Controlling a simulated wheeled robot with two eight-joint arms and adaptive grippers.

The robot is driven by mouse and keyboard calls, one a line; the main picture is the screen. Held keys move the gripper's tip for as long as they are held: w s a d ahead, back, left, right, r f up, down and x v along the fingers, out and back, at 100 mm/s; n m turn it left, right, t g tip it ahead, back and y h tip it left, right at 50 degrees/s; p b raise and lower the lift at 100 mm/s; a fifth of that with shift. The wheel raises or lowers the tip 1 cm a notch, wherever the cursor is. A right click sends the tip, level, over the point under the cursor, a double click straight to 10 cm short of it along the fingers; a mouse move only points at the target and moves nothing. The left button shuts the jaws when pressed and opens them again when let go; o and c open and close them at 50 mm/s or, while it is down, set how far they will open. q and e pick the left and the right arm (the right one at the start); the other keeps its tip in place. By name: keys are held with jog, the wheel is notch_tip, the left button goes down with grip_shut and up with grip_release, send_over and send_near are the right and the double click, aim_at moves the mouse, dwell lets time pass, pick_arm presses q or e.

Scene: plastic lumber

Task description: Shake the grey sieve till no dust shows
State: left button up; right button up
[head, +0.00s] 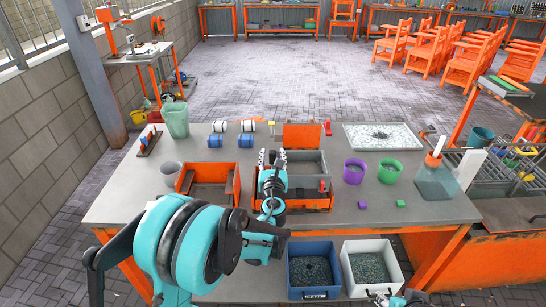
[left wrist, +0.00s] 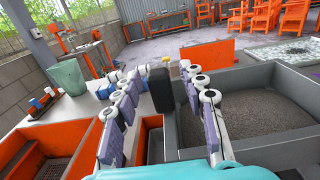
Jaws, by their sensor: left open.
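The grey sieve (head: 309,160) is a grey-walled box set in an orange frame at the middle of the table. In the left wrist view its grey wall (left wrist: 300,78) encloses a layer of grey, grainy dust (left wrist: 250,112). An upright black handle (left wrist: 160,89) stands at its left side. My left gripper (head: 272,158) is over the sieve's left side. In the left wrist view its open fingers (left wrist: 162,100) are on either side of the handle, with gaps visible. My right gripper (head: 390,298) only just shows at the bottom edge; its jaws are unclear.
An orange box (head: 180,178) stands left of the sieve. Purple (head: 354,171) and green cups (head: 390,171) stand to its right, and a speckled tray (head: 412,136) behind them.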

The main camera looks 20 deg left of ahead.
pick_arm(q)
jog(key=shift+w+a, duration=0.1)
jog(key=shift+w, duration=0.2)
grip_shut()
jog(key=a, duration=0.2)
jog(key=s+a, duration=0.1)
jog(key=a, duration=0.1)
jog(key=shift+s+a, duration=0.2)
jog(key=shift+a, duration=0.05)
grip_release()
jog(key=v, duration=1.2)
